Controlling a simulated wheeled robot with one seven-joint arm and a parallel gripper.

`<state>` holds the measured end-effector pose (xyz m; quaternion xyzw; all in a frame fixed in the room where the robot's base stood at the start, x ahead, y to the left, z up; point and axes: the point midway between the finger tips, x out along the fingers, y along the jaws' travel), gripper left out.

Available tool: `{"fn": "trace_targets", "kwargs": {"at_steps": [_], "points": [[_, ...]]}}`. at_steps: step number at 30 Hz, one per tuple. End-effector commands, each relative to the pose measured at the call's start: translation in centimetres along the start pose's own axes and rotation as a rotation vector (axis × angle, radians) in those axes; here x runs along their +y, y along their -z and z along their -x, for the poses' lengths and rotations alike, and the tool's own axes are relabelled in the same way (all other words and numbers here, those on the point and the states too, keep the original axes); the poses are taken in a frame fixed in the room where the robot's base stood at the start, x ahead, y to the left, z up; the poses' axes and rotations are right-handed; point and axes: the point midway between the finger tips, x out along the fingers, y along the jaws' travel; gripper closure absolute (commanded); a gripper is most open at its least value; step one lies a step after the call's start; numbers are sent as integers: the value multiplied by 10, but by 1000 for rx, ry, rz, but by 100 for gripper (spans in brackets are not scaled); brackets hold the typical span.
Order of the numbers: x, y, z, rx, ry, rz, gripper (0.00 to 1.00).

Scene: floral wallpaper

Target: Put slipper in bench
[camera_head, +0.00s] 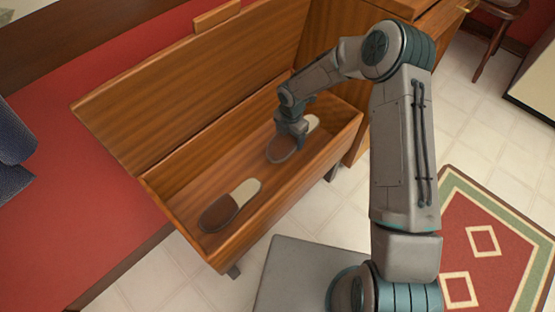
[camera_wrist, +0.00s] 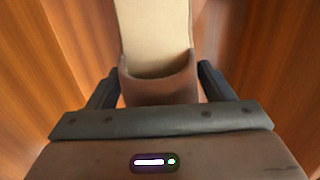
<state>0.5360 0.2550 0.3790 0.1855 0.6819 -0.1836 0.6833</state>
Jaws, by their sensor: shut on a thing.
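The wooden bench (camera_head: 205,258) has its lid (camera_head: 190,85) raised, and its storage box is open. One slipper (camera_head: 230,206), brown with a cream insole, lies inside the box toward the near left end. My gripper (camera_head: 294,137) is inside the box toward the right end, shut on a second slipper (camera_head: 283,151) of the same look. In the wrist view this slipper (camera_wrist: 158,85) sits between the two fingers, with its cream insole pointing away. Wooden walls show on both sides of it. I cannot tell whether it touches the box floor.
A wooden cabinet (camera_head: 345,40) stands right beside the bench's far end. A red and green rug (camera_head: 490,235) lies on the tiled floor at right. A dark blue object (camera_head: 14,150) is at the left edge. The box floor between the slippers is clear.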

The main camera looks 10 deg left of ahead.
Motion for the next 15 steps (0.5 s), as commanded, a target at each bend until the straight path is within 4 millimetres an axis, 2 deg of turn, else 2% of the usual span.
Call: {"fn": "trace_targets", "kwargs": {"at_steps": [1, 3, 8, 15], "points": [[-1, 0, -14, 1, 2, 0, 51], [-1, 0, -24, 0, 3, -1, 51], [-1, 0, -38, 1, 1, -3, 51], [-1, -1, -76, 0, 1, -2, 51]]}}
